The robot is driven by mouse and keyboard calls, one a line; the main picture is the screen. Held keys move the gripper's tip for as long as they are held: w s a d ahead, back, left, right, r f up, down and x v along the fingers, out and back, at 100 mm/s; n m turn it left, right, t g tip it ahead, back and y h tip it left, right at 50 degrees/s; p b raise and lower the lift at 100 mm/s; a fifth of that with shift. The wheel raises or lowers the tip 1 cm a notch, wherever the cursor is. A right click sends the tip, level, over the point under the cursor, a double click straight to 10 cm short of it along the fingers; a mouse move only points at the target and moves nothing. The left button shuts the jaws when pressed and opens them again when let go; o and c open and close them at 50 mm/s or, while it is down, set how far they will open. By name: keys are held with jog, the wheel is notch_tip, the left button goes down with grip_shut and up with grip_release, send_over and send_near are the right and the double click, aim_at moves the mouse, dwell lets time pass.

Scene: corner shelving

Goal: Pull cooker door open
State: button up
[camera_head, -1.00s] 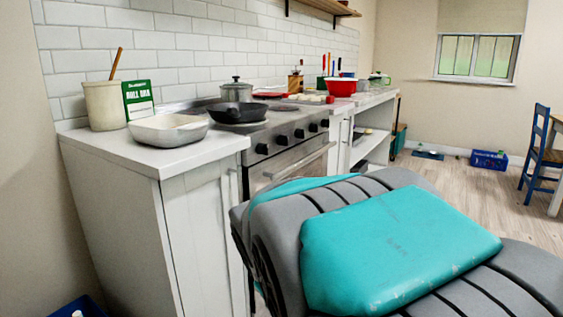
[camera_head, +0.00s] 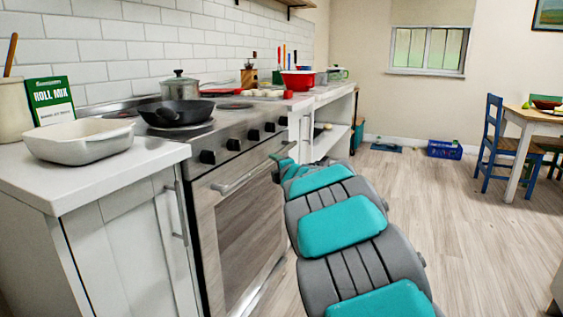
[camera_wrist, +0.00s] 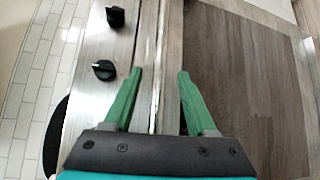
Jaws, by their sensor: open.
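The cooker door (camera_head: 207,232) is a steel-framed panel with a dark window, and it looks closed. Its bar handle (camera_head: 232,184) runs along the top of the door below the black knobs. In the wrist view the door's window (camera_wrist: 240,85) shows at right and the handle (camera_wrist: 154,50) runs up the picture between my fingers. My gripper (camera_wrist: 160,72) is open, with one green finger on each side of the bar. In the head view my gripper (camera_head: 280,160) is at the handle's far end. I cannot tell whether the fingers touch the bar.
A black pan (camera_head: 177,112) and a grey pot (camera_head: 179,88) stand on the cooktop. A white dish (camera_head: 80,142) sits on the near counter (camera_head: 20,184). Open wooden floor (camera_head: 460,240) lies to the right, with a blue chair (camera_head: 492,150) and table beyond.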

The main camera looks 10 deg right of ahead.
aim_at(270, 163)
jog(key=shift+p+x, duration=0.5)
jog(key=shift+x, duration=3.2)
jog(key=shift+c, duration=0.4)
grip_shut()
